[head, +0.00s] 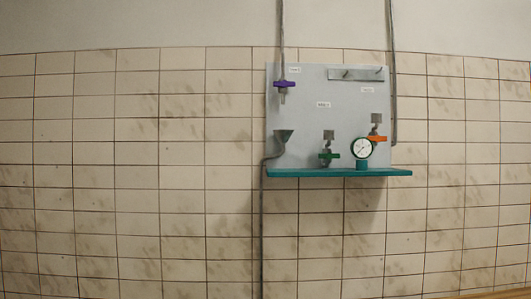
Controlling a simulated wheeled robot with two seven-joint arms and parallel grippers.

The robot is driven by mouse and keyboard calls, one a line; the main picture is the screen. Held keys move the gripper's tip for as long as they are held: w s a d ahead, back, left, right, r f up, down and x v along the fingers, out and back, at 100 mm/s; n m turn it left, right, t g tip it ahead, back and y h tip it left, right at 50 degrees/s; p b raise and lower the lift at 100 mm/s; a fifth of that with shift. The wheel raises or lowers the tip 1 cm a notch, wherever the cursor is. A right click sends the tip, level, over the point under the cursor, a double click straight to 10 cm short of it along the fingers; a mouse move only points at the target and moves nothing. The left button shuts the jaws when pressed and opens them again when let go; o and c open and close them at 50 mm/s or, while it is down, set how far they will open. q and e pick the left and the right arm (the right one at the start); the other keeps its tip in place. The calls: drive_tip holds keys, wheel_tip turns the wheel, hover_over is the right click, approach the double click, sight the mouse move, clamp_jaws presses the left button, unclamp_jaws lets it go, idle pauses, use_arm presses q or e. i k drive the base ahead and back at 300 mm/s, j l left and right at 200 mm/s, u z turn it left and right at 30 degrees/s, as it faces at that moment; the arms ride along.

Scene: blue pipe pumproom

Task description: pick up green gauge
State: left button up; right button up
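The green gauge (362,149) has a round white dial with a dark green rim. It stands upright on a short teal base at the right half of a teal shelf (290,173). The shelf juts from a grey panel (300,105) on the tiled wall. Neither of my grippers shows in the head view.
A green-handled valve (329,155) stands left of the gauge. An orange-handled valve (377,138) is close on its right, slightly above. A purple-handled tap (284,85) hangs above a grey funnel (283,136) at left. A rail with hooks (356,74) is at top right.

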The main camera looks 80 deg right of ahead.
sight(361, 148)
drive_tip(key=z, duration=3.35)
